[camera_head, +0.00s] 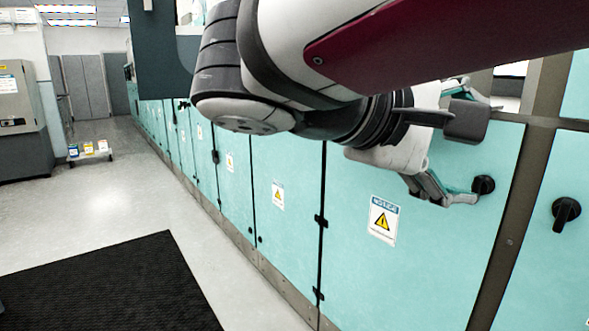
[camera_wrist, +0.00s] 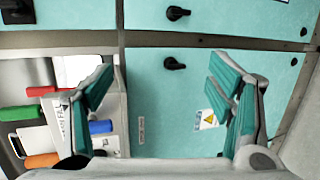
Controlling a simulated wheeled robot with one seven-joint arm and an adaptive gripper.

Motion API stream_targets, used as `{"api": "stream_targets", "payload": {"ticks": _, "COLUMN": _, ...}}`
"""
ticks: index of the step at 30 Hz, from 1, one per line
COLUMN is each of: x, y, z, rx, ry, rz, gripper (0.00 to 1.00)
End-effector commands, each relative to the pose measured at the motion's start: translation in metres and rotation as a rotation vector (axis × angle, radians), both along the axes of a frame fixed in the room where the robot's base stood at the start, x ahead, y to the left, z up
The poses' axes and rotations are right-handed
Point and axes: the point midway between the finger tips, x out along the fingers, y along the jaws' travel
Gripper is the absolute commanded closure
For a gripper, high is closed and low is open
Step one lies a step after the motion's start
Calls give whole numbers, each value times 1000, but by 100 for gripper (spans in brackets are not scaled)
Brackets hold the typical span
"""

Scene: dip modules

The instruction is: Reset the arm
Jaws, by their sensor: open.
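My gripper (camera_head: 474,146) is at the upper right of the head view, in front of the turquoise cabinet doors. In the wrist view its two teal-padded fingers (camera_wrist: 162,78) stand wide apart, with nothing held between them. Behind them is a turquoise door (camera_wrist: 160,100) with a black knob (camera_wrist: 174,63). My arm reaches across the top of the head view and hides part of the cabinets.
Turquoise cabinets (camera_head: 350,270) with warning labels line the right side. An open space at the wrist view's left holds red (camera_wrist: 50,91), green (camera_wrist: 20,112), blue (camera_wrist: 100,127) and orange (camera_wrist: 42,160) pieces. A black mat (camera_head: 110,290) lies on open floor. Small boxes (camera_head: 88,148) stand far left.

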Motion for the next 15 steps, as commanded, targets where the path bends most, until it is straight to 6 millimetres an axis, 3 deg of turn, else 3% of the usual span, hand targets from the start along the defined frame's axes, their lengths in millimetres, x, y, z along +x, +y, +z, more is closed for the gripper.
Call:
{"api": "stream_targets", "payload": {"ticks": 1, "x": -20, "y": -23, "z": -20, "rx": 72, "ry": 46, "rz": -58, "gripper": 25}}
{"api": "stream_targets", "payload": {"ticks": 3, "x": -48, "y": -47, "z": -52, "rx": 195, "ry": 114, "rz": -131, "gripper": 25}}
{"api": "stream_targets", "payload": {"ticks": 6, "x": -92, "y": -66, "z": -102, "rx": 404, "ry": 187, "rz": -230, "gripper": 25}}
{"api": "stream_targets", "payload": {"ticks": 10, "x": -140, "y": -64, "z": -156, "rx": 684, "ry": 229, "rz": -330, "gripper": 25}}
{"api": "stream_targets", "payload": {"ticks": 15, "x": -177, "y": -40, "z": -203, "rx": 996, "ry": 216, "rz": -409, "gripper": 25}}
